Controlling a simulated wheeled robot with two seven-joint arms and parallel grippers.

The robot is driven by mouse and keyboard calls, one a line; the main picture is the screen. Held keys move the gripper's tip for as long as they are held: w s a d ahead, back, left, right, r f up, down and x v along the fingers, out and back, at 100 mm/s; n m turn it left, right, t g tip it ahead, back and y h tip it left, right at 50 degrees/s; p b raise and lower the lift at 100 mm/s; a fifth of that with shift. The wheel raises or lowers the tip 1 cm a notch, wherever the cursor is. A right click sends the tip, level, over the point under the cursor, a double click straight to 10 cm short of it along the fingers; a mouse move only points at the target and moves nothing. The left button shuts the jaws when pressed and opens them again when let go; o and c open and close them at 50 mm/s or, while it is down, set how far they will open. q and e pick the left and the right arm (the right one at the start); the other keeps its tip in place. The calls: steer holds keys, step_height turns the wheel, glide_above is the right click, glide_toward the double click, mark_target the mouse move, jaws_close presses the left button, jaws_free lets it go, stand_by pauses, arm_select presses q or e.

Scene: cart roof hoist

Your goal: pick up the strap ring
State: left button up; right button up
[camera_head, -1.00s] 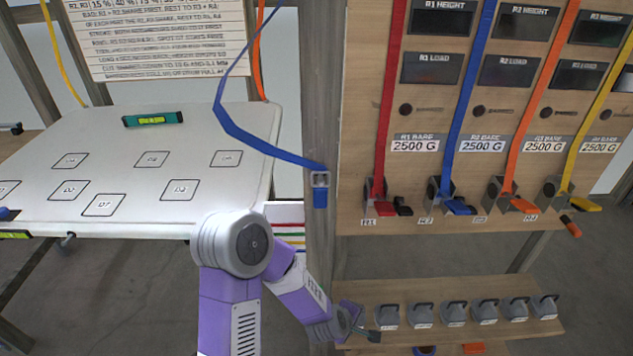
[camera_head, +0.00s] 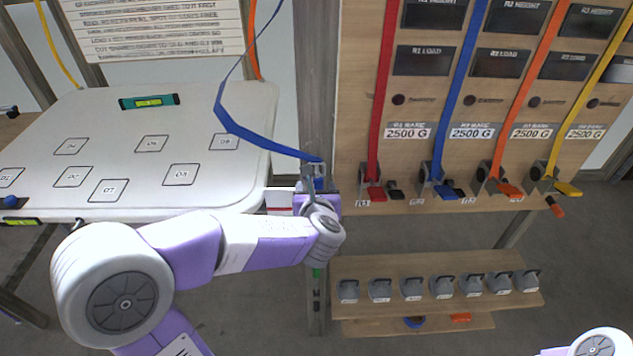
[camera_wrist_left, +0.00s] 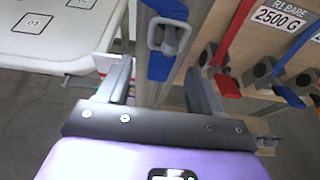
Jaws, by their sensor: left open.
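The strap ring (camera_wrist_left: 169,34) is a grey metal loop at the end of the blue strap, hanging against a grey post. In the left wrist view it lies ahead of my left gripper (camera_wrist_left: 160,85), roughly between the lines of its two fingers and beyond their tips. My left gripper is open and empty. In the head view my left gripper (camera_head: 318,185) is up at the post and largely covers the ring. The blue strap (camera_head: 245,132) runs up and left from there. My right gripper is not in view; only part of my right arm shows at the bottom right.
A white roof panel (camera_head: 120,193) with marked squares and a green level (camera_head: 149,102) lies left. A wooden board (camera_head: 460,200) with red, blue, orange and yellow straps stands right of the post. Below it a shelf (camera_head: 440,265) holds several grey weights.

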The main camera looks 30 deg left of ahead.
mark_target(317, 182)
arm_select(q)
steer(key=x, duration=0.4)
steer(key=shift+w+f, duration=0.15)
steer(key=shift+w, duration=0.15)
steer(key=shift+d, duration=0.1)
steer(key=c, duration=0.9)
steer(key=shift+c, duration=0.2)
